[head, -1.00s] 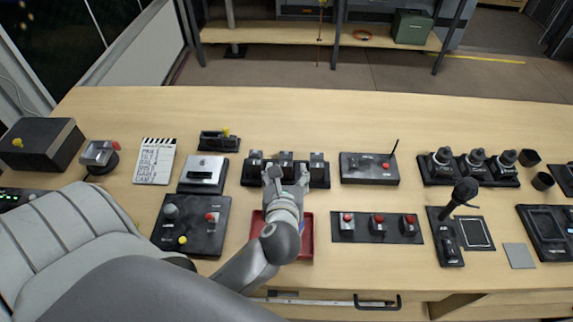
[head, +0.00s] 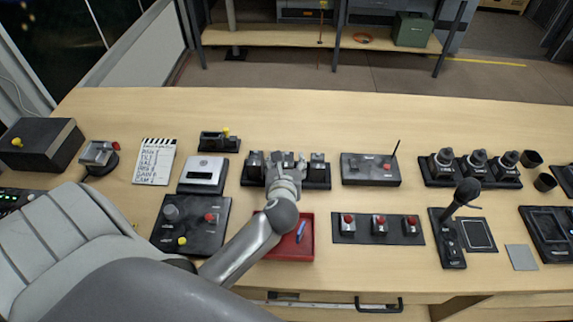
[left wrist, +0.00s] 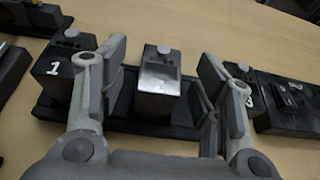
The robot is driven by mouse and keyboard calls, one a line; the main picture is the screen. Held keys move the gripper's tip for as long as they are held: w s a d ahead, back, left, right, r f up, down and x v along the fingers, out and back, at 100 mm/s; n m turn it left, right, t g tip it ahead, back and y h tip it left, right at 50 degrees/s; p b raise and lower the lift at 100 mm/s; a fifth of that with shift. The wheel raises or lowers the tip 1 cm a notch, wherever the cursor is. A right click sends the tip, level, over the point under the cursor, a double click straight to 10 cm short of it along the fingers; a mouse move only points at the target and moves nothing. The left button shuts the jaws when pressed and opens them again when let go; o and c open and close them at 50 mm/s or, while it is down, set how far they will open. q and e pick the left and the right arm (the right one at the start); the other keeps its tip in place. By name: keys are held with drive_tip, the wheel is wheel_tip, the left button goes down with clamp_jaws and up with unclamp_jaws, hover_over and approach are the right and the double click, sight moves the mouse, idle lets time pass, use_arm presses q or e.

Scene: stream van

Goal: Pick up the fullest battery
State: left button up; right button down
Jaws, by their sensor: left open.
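Three dark upright batteries stand in a row in a black rack (head: 244,181) at the middle of the table. The left battery (head: 255,164) bears a white "1" and also shows in the left wrist view (left wrist: 66,72). The right battery (head: 318,166) is partly behind a finger in the left wrist view, with a "3" visible. The middle battery (left wrist: 158,88) has a grey top face and a round knob. My left gripper (left wrist: 163,68) is open, its fingers on either side of the middle battery, which appears ungripped. Charge levels cannot be read. My right gripper is out of view.
A red tray (head: 290,252) with a blue pen-like item (head: 300,232) lies in front of the rack, partly under my arm.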

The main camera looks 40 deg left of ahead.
use_arm(q)
drive_tip(key=shift+x, duration=1.1)
drive_tip(key=shift+d, duration=0.1)
drive_tip(key=c, duration=1.3)
